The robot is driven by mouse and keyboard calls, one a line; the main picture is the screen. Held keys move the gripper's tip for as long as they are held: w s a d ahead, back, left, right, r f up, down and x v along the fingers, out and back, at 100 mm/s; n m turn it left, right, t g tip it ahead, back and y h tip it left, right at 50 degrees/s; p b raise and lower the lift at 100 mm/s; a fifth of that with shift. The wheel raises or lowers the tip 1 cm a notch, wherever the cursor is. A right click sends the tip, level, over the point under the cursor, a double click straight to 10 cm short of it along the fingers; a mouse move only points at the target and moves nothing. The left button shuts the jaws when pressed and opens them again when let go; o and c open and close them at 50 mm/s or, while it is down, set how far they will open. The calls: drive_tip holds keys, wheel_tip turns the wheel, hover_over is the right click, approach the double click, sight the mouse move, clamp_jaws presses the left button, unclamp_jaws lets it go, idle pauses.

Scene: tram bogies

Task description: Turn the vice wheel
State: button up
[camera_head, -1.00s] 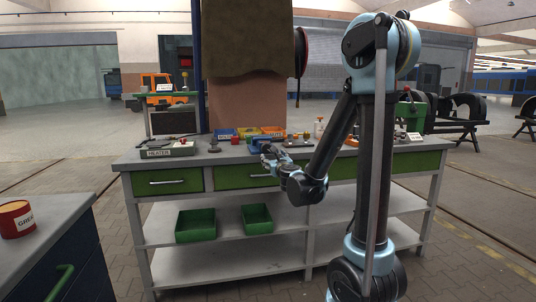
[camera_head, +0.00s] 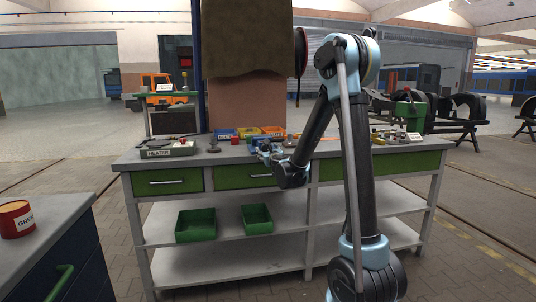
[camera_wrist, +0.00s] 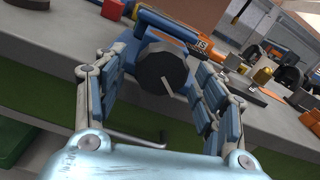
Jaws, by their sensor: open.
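The vice (camera_wrist: 150,42) is blue and sits on the grey bench top, in the middle of the wrist view. Its dark round wheel (camera_wrist: 158,78) faces my wrist camera and has a pale bar or mark across it. My gripper (camera_wrist: 160,65) is open, with one blue-padded finger on each side of the wheel. I cannot tell whether either finger touches the wheel. In the head view my gripper (camera_head: 272,152) is over the bench's front edge, and it and my arm largely hide the vice.
The workbench (camera_head: 130,160) has green drawers and lower shelves with green bins (camera_head: 196,225). Coloured trays (camera_head: 248,132) lie behind the vice. An orange tool (camera_wrist: 172,30) lies close behind the vice. A red tin (camera_head: 16,218) stands on the near-left cabinet.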

drive_tip(key=c, duration=1.1)
drive_tip(key=shift+o, duration=0.2)
drive_tip(key=shift+n, duration=0.3)
